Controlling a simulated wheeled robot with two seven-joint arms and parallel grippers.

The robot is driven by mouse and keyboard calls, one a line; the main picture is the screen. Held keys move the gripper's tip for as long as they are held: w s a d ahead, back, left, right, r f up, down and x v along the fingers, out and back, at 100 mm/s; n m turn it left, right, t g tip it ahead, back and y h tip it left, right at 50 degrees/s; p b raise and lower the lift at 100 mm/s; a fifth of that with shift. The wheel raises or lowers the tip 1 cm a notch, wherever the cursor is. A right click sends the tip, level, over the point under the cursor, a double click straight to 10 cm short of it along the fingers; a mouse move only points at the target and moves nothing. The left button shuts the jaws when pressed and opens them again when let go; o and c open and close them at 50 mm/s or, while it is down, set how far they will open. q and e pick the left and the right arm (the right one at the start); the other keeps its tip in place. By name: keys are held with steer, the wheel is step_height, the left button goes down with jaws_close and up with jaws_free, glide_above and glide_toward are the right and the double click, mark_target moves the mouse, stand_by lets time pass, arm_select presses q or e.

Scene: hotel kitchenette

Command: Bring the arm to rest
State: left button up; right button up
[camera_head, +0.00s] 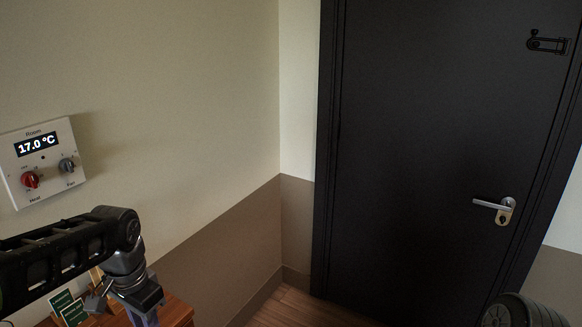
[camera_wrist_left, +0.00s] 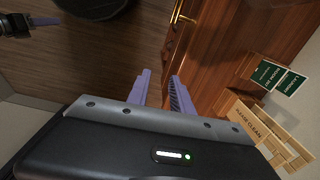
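My left arm comes in from the left in the head view, below the thermostat panel. Its gripper (camera_head: 146,318) hangs down at the lower edge, beside a wooden cabinet, with its tips cut off. In the left wrist view the left gripper (camera_wrist_left: 159,78) shows two purple fingers apart with nothing between them. They point toward the floor and the cabinet's front. A dark part with a pale tip at the top left of that view looks like my right gripper (camera_wrist_left: 44,21); its fingers are too small to read. Part of my right arm shows at the lower right of the head view.
A thermostat panel (camera_head: 42,162) reading 17.0 °C hangs on the left wall. The wooden cabinet (camera_wrist_left: 213,50) has a brass handle (camera_wrist_left: 184,17). Green cards (camera_wrist_left: 266,75) and a wooden "please clean" holder (camera_wrist_left: 262,133) stand on it. A dark door (camera_head: 430,150) is at the back.

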arm_select(q)
steer(key=w+d+f+n+t+h, duration=0.2)
steer(key=w+d+f, duration=0.1)
steer(key=d+f, duration=0.5)
steer(key=w+d+f+n+t+h, duration=0.2)
steer(key=w+d+f, duration=0.1)
steer(key=d+f, duration=0.55)
steer(key=s+d+f+n+g, duration=0.1)
steer(key=s+d+f, duration=0.3)
steer(key=s+f, duration=0.6)
steer(key=s+d+f+n+g, duration=0.1)
steer(key=s+d+f+g, duration=0.1)
steer(key=s+f, duration=0.7)
steer(key=s+d, duration=0.1)
steer(key=s, duration=0.2)
steer(key=shift+s+d+f+g+h, duration=0.25)
steer(key=shift+d+f+g+h, duration=0.05)
steer(key=shift+d+f+g, duration=0.1)
